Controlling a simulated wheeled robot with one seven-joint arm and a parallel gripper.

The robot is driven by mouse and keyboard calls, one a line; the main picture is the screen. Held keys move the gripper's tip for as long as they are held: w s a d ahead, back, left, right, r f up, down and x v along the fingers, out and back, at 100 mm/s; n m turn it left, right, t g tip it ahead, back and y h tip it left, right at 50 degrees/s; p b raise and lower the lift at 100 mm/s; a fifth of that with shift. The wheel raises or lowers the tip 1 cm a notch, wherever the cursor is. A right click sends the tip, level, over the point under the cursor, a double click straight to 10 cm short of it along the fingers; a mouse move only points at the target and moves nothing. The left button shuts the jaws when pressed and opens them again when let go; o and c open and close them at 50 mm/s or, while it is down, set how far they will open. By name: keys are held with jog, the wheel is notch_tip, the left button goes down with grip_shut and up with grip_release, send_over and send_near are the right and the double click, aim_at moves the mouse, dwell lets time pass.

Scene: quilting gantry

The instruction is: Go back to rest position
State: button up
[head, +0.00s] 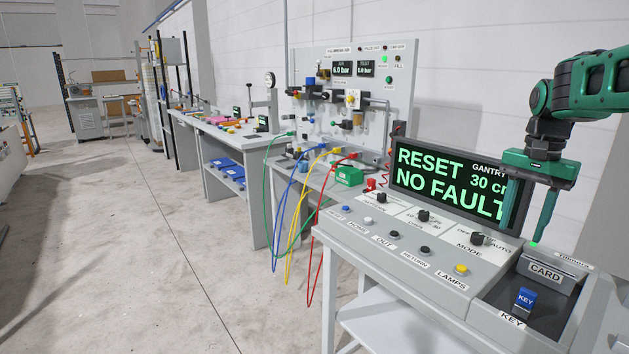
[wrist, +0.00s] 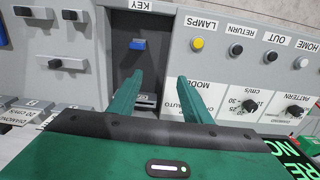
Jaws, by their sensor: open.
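My gripper (head: 543,218) hangs at the right of the head view, pointing down above the right part of the console (head: 367,243). Its two green fingers are apart with nothing between them. In the wrist view my gripper (wrist: 158,85) is over the edge between the dark key recess (wrist: 122,62) and the grey panel. The blue key (head: 525,298) stands in that recess in front of the CARD slot (head: 545,272); it also shows in the wrist view (wrist: 138,44). The display (head: 450,185) reads RESET, NO FAULT, GANTRY 30 with the unit partly hidden by my gripper.
Knobs and buttons such as the yellow LAMPS button (head: 461,268) stand up from the console. Coloured cables (head: 287,235) hang from the bench left of it. A pneumatic board (head: 352,100) stands behind. The concrete floor (head: 130,250) at left is clear.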

jog(key=s+a+f+n, duration=0.1)
jog(key=s+f, duration=0.3)
jog(key=s, duration=0.5)
jog(key=s+a+f+n, duration=0.1)
jog(key=s+f, duration=0.3)
jog(key=s, duration=0.6)
jog(key=s+a+f+n, duration=0.1)
jog(key=s+f, duration=0.3)
jog(key=s, duration=0.6)
jog(key=shift+s+f+n, duration=0.2)
jog(key=shift+f+n, duration=0.05)
jog(key=shift+n, duration=0.35)
jog(key=shift+w+f, duration=0.25)
jog(key=shift+w, duration=0.4)
jog(key=shift+d, duration=0.1)
